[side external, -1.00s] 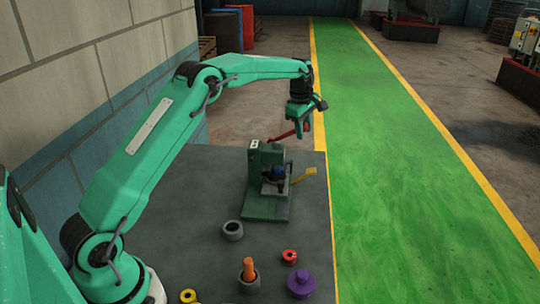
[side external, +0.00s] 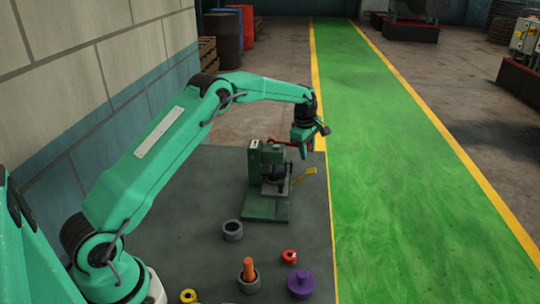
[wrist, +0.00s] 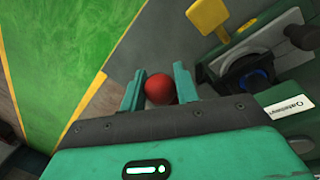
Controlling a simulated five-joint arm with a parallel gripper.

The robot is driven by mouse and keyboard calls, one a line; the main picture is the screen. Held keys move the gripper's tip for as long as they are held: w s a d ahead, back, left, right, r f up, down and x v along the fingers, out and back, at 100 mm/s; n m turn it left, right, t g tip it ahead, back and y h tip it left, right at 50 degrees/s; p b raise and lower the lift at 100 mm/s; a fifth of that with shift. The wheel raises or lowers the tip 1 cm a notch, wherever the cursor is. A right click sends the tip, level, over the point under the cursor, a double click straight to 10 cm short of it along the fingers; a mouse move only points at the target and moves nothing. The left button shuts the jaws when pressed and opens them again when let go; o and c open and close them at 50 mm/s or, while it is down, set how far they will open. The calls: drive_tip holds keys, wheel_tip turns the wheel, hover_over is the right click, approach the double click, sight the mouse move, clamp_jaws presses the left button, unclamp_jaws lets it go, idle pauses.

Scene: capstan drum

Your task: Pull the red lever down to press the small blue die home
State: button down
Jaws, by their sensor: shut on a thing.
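The green press (side external: 255,175) stands on the dark table, with its red lever (side external: 283,141) roughly level. My gripper (side external: 304,147) is at the lever's outer end, right of the press. In the wrist view my gripper (wrist: 158,84) has its two green fingers either side of the lever's round red knob (wrist: 159,89) and is shut on it. The small blue die shows only as a patch of blue (wrist: 256,80) under the dark ram in the wrist view. The ram hides most of it, so I cannot tell how deep it sits.
A yellow handle (side external: 305,173) sticks out right of the press; it also shows in the wrist view (wrist: 208,16). Nearer the camera are a grey ring (side external: 232,231), an orange peg (side external: 248,268) in a grey cup, a red ring (side external: 289,257) and a purple knobbed piece (side external: 301,284).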

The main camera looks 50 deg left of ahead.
drive_tip(key=shift+s+a+f, duration=0.15)
drive_tip(key=shift+s+f, duration=0.15)
drive_tip(key=shift+f, duration=0.15)
drive_tip(key=c, duration=1.1)
unclamp_jaws()
drive_tip(key=shift+r, duration=0.1)
drive_tip(key=shift+w, duration=0.1)
drive_tip(key=shift+r, duration=0.5)
drive_tip(key=shift+v, duration=3.5)
